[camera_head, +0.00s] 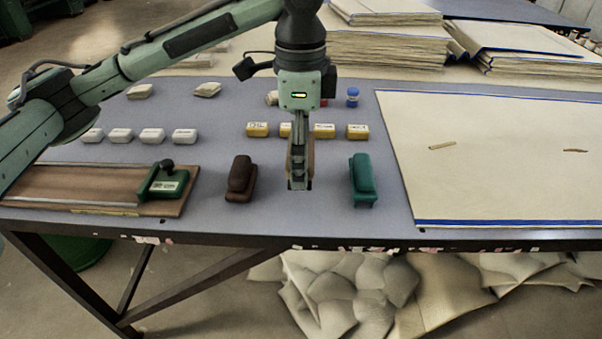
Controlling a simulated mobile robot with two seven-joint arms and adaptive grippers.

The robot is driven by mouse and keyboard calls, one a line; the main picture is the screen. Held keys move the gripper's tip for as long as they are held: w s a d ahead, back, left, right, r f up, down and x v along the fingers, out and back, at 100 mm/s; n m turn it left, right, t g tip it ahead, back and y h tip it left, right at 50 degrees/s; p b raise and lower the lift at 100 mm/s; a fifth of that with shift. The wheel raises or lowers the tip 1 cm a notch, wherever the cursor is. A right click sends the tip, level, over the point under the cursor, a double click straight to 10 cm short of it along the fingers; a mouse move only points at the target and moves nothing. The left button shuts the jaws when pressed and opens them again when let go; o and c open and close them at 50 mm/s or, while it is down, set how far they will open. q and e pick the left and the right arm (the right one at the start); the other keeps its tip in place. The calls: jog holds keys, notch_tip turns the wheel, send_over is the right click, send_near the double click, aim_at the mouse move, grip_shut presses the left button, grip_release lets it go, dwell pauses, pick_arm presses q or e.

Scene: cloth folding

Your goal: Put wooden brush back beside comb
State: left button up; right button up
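My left gripper (299,182) points straight down at the table between two block-shaped tools with rounded tops. A light brown wooden piece (311,152), perhaps the wooden brush, shows just behind and right of its fingers and is mostly hidden by them. I cannot tell whether the fingers hold it. The dark brown tool (240,178) stands to the left of the gripper, apart from it. The teal tool (363,180) stands to the right, also apart. I cannot make out which thing is the comb. My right gripper is not in view.
A brown board (60,184) with a green clamp-like tool (163,184) lies at left. White blocks (152,135) and yellow blocks (357,131) line up behind. A large cream cloth (490,150) covers the right. The grey table (330,225) is bare along its front edge.

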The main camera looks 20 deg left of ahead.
pick_arm(q)
jog(key=shift+w+f, duration=0.3)
jog(key=shift+f, duration=0.15)
notch_tip(320, 180, down, 3)
jog(key=shift+a+f+b, duration=0.1)
jog(key=shift+f+b, duration=0.05)
jog(key=shift+b, duration=0.15)
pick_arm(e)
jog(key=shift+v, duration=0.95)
pick_arm(q)
jog(key=shift+f, duration=0.1)
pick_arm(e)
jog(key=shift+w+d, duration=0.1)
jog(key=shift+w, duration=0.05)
pick_arm(q)
jog(key=o, duration=0.9)
jog(key=shift+f, duration=0.1)
jog(key=shift+c, duration=0.2)
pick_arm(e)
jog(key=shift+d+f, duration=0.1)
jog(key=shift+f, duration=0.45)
